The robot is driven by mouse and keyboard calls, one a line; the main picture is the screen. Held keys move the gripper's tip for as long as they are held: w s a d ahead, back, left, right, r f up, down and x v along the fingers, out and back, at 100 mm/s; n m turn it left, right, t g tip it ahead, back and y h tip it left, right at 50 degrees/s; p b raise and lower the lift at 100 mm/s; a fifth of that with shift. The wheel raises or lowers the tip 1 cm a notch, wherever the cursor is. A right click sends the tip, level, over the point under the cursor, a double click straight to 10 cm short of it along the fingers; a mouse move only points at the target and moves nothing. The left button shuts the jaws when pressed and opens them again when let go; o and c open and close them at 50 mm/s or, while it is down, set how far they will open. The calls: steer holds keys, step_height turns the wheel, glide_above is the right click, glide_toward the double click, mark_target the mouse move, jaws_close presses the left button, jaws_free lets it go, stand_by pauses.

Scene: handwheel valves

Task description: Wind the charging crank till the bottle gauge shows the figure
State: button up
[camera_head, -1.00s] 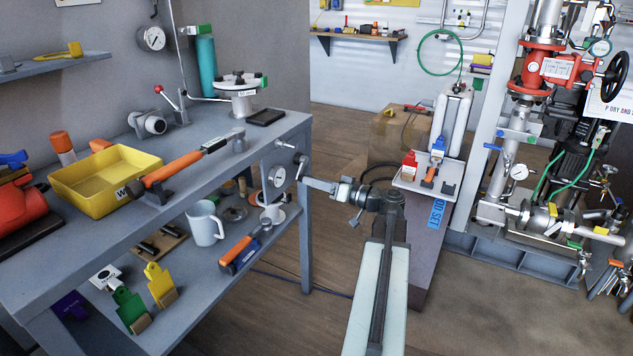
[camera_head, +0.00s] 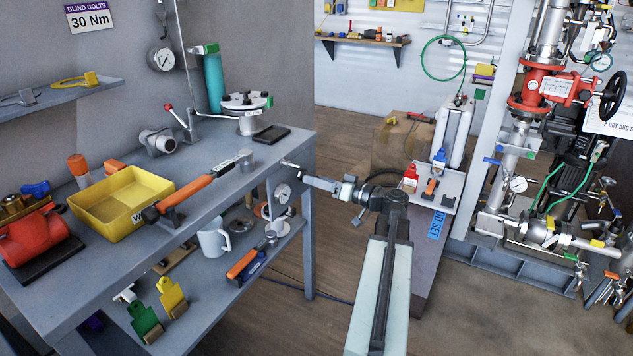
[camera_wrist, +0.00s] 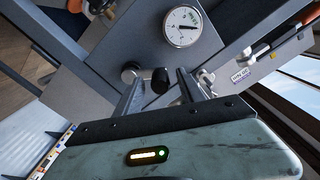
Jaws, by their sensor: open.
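The crank (camera_head: 290,165) sticks out from the grey panel at the bench's right end. The wrist view shows its round metal hub (camera_wrist: 130,71) and dark knob (camera_wrist: 160,81). A round white-faced gauge (camera_head: 283,192) sits on the same panel just below the crank; it also shows in the wrist view (camera_wrist: 183,26), with a dark needle and a green band, its figures too small to read. My gripper (camera_head: 308,182) is at the panel beside the crank. Its fingers are open, and the knob appears between them in the wrist view (camera_wrist: 160,77); contact cannot be told.
The grey bench (camera_head: 225,180) carries a yellow tray (camera_head: 120,205), an orange-handled tool (camera_head: 185,193) and a red device (camera_head: 40,243). Its lower shelf holds a mug (camera_head: 212,240). A small stand (camera_head: 440,190) and red-valved pipework (camera_head: 545,85) stand to the right.

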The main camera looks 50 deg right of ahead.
steer(key=shift+v, duration=3)
steer(key=v, duration=0.7)
steer(key=shift+s, duration=0.4)
steer(key=shift+f, duration=0.1)
